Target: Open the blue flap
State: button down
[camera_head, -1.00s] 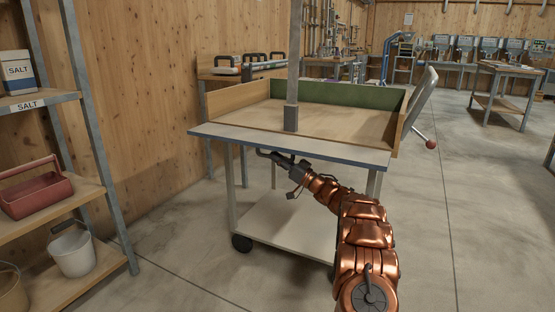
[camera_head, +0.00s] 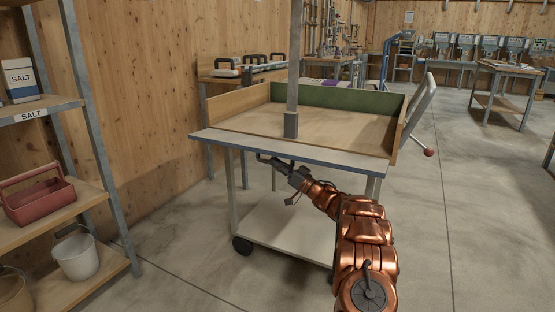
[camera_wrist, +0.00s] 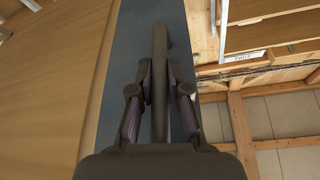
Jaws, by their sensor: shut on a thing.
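The blue flap (camera_head: 290,150) is at the front of the wooden-sided cart, seen mostly as a pale top strip with a thin blue edge. Its blue face (camera_wrist: 127,62) fills the middle of the wrist view. A dark bar handle (camera_wrist: 160,40) stands out from that face, and its bent end (camera_head: 262,157) shows under the front edge in the head view. My gripper (camera_wrist: 160,82) is shut on the handle, with a finger on each side of it. In the head view my gripper (camera_head: 285,165) is just below the flap's edge, partly shaded.
The cart's wooden bed (camera_head: 340,128) looks empty behind the flap. A grey post (camera_head: 293,60) rises there. A lever with a red knob (camera_head: 429,152) sticks out at the right. A shelf with a red tool carrier (camera_head: 38,198) and bucket (camera_head: 75,255) stands at left. Floor at right is clear.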

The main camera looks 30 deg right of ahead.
jog(key=shift+a+r+m+p, duration=0.25)
jog(key=shift+r+m+p, duration=0.35)
jog(key=shift+p, duration=0.9)
jog(key=shift+f, duration=0.1)
jog(key=c, duration=1.1)
grip_release()
jog(key=shift+s, duration=0.1)
jog(key=shift+c, duration=0.2)
jog(key=shift+h, duration=0.3)
jog(key=shift+d, duration=0.1)
jog(key=v, duration=1.2)
jog(key=shift+f, duration=0.2)
